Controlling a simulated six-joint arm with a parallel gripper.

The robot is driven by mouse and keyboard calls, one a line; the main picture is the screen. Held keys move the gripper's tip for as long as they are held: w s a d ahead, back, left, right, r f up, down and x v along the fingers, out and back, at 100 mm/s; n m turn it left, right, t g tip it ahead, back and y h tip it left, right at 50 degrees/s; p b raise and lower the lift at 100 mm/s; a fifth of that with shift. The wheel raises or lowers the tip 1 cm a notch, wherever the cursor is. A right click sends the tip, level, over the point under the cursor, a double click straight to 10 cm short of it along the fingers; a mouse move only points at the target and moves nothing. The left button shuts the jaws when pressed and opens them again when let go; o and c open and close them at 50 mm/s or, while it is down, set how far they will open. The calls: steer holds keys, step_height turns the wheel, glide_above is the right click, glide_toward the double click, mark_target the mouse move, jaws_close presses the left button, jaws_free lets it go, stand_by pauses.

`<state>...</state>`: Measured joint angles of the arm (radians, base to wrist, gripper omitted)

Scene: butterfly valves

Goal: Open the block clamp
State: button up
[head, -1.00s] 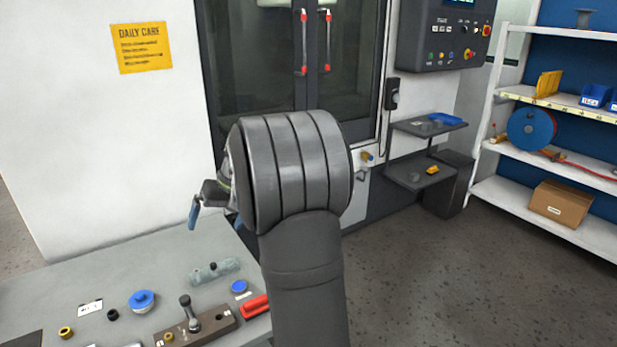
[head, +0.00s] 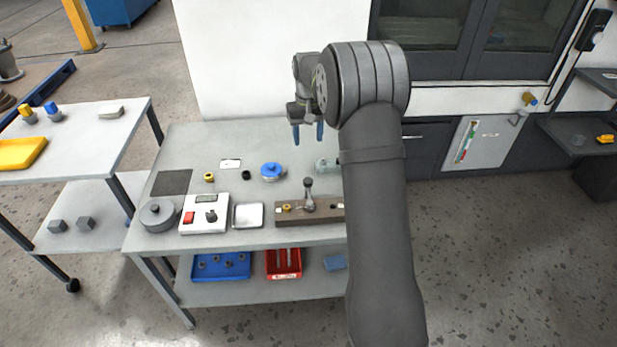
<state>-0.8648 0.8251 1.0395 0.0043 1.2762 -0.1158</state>
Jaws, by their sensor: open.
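The block clamp (head: 292,211) appears to be the long brown block on the front right of the grey table. A dark lever with a round knob (head: 308,183) stands nearly upright on it. A small brass-coloured part (head: 287,207) sits left of the lever. My arm hides the block's right end. My gripper (head: 308,135) is open and empty, with its blue fingertips pointing down. It hangs above the back of the table, behind the block and apart from it.
A blue-topped round part (head: 271,171) and a grey valve body (head: 326,165) stand behind the block. A white box with a red switch (head: 204,214), a square tray (head: 248,216) and a round grey part (head: 158,215) lie left. The table (head: 220,140) has bare room at the back.

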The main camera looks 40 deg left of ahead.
mark_target(308, 180)
step_height(308, 180, down, 17)
steer(key=shift+f, duration=0.2)
stand_by(0.3)
jaws_close()
